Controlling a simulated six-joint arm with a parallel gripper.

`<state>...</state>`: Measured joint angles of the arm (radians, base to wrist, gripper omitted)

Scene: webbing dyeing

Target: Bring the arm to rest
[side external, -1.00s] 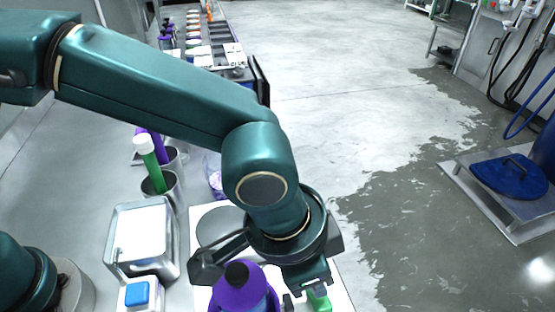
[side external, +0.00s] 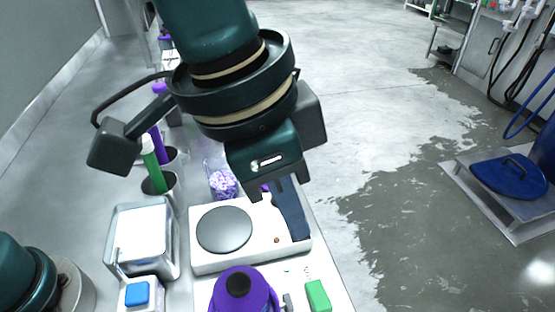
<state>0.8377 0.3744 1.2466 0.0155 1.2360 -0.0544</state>
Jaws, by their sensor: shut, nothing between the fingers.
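My gripper (side external: 278,188) is in the upper middle of the side external view, pointing down above the white hot plate (side external: 265,253). Its jaws are shut and empty. The arm comes down from the top edge and hides part of the bench behind it. A dark blue strip (side external: 291,212) shows just below the jaws, over the right part of the hot plate; whether it touches the plate is hard to tell.
Open floor lies right.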

